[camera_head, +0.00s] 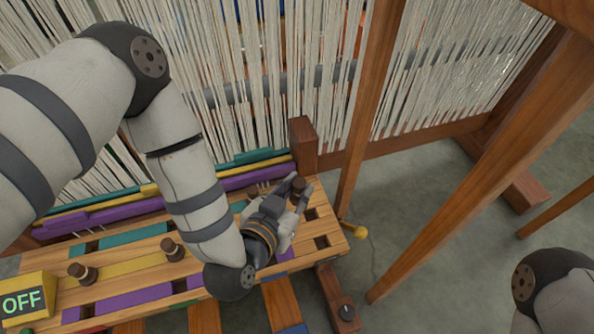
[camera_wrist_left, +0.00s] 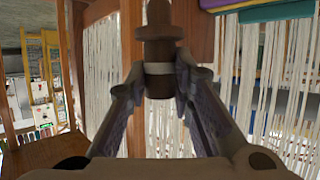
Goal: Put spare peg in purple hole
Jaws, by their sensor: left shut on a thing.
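My left gripper (camera_head: 292,204) is shut on a dark brown wooden peg (camera_head: 299,187), above the right end of the wooden bench. In the left wrist view the peg (camera_wrist_left: 160,52) stands between the two fingertips, with a pale band round it and its wide collar beyond the fingers. A purple strip (camera_head: 130,299) runs along the bench's front row. Dark square holes show in the bench, one (camera_head: 321,242) at the right end and one (camera_head: 194,282) in the purple strip's row. My gripper and forearm hide part of the rows. My right gripper is out of view.
Other brown pegs stand in the bench (camera_head: 50,262), at the left (camera_head: 82,273) and middle (camera_head: 172,249). A yellow box reading OFF (camera_head: 24,300) sits at the left end. Loom threads and a wooden post (camera_head: 368,110) rise behind and to the right.

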